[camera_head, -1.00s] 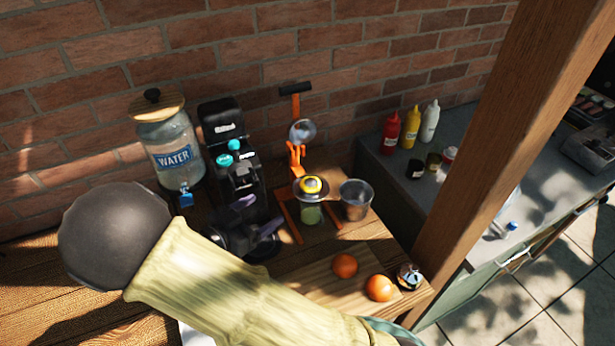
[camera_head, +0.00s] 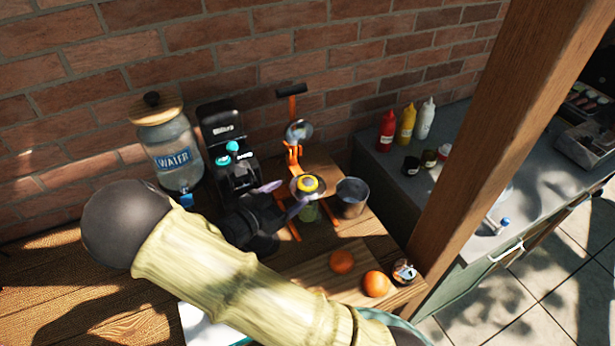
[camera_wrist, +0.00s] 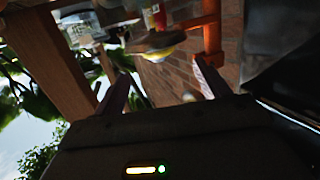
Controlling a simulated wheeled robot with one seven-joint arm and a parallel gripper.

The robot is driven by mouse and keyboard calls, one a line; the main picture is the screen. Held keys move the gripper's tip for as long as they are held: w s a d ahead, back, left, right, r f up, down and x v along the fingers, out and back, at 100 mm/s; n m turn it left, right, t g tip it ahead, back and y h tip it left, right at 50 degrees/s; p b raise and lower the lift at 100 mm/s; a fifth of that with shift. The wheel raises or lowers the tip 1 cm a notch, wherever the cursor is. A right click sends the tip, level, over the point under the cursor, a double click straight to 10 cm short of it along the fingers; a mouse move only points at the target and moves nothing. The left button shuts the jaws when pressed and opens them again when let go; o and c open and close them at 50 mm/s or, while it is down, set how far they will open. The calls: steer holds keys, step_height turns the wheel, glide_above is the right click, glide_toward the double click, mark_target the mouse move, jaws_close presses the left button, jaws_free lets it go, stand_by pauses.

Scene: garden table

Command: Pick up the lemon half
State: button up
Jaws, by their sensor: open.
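The yellow lemon half (camera_head: 308,184) sits on the round top of the orange-framed juicer (camera_head: 292,153), in front of the wall. In the wrist view the lemon half (camera_wrist: 165,52) shows as a yellow shape just beyond the fingers, between their lines. My gripper (camera_head: 287,197) is beside the juicer, left of the lemon half, with its dark fingers spread and pointing toward it. In the wrist view my gripper (camera_wrist: 160,82) is open and nothing is between its fingertips. My arm hides part of the table.
A metal cup (camera_head: 352,197) stands right of the juicer and a black coffee machine (camera_head: 228,150) left of it, next to a water jar (camera_head: 172,150). Two oranges (camera_head: 342,261) lie on a wooden board (camera_head: 308,271) in front. A wooden post (camera_head: 490,130) rises at the right.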

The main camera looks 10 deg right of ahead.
mark_target(301, 185)
steer(key=shift+p+x, duration=0.3)
steer(key=shift+x, duration=1.3)
steer(key=shift+w+d+r+p, duration=0.1)
steer(key=shift+w+d+p, duration=0.05)
steer(key=shift+d+p, duration=0.15)
steer(key=p+x, duration=0.2)
steer(key=x, duration=0.2)
steer(key=shift+w+d, duration=0.15)
steer(key=shift+d, duration=0.1)
steer(key=shift+a, duration=0.1)
steer(key=c, duration=1.1)
